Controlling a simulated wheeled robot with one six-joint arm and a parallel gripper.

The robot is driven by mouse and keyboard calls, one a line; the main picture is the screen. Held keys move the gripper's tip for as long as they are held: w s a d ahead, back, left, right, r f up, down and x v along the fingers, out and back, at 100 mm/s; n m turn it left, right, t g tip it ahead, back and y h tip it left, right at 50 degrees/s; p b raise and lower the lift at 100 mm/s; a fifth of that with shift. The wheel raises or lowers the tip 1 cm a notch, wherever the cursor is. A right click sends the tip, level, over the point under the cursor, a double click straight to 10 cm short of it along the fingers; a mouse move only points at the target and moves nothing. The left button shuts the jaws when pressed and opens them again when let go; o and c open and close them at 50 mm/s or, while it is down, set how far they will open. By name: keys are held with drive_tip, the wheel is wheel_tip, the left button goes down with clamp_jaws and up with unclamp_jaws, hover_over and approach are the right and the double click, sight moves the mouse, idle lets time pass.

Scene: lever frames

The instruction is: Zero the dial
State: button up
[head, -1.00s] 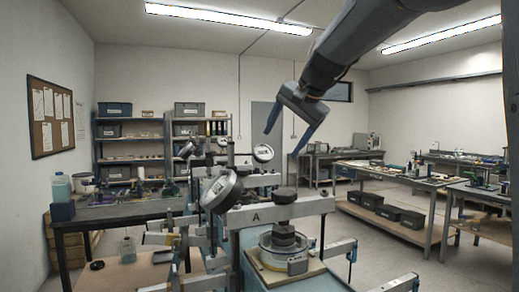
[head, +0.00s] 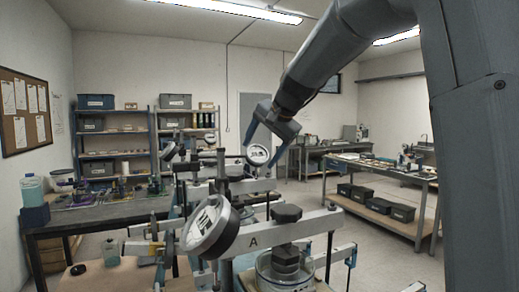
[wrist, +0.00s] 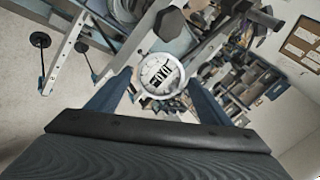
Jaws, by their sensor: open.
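A near round dial (head: 207,226) with a white face and dark rim sits tilted on the left of a lever frame (head: 270,234) marked A. A smaller white-faced dial (head: 258,154) shows farther back. My gripper (head: 260,155) is open and empty, fingers pointing down, and overlaps the far dial in the head view. In the wrist view a white-faced dial (wrist: 160,74) with a silvery ring appears between the spread fingers of my gripper (wrist: 160,80), apart from them. I cannot tell which dial this is. The dial markings are too small to read.
A black knob (head: 286,213) tops the near frame, with a stack of dark weights (head: 285,262) below it. More frame bars stand behind. A dark side table (head: 105,215) is at the left.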

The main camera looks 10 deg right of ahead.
drive_tip(key=shift+w+a+f, duration=0.15)
drive_tip(key=shift+w+f, duration=0.3)
drive_tip(key=shift+f, duration=0.1)
drive_tip(key=c, duration=1)
drive_tip(key=shift+m, duration=0.8)
drive_tip(key=shift+c, duration=0.2)
drive_tip(key=o, duration=1)
drive_tip(key=shift+o, duration=0.2)
drive_tip(key=shift+s, duration=0.1)
drive_tip(key=b+v, duration=0.2)
drive_tip(key=v, duration=0.5)
drive_tip(key=shift+s+r, duration=0.2)
drive_tip(key=shift+r, duration=0.05)
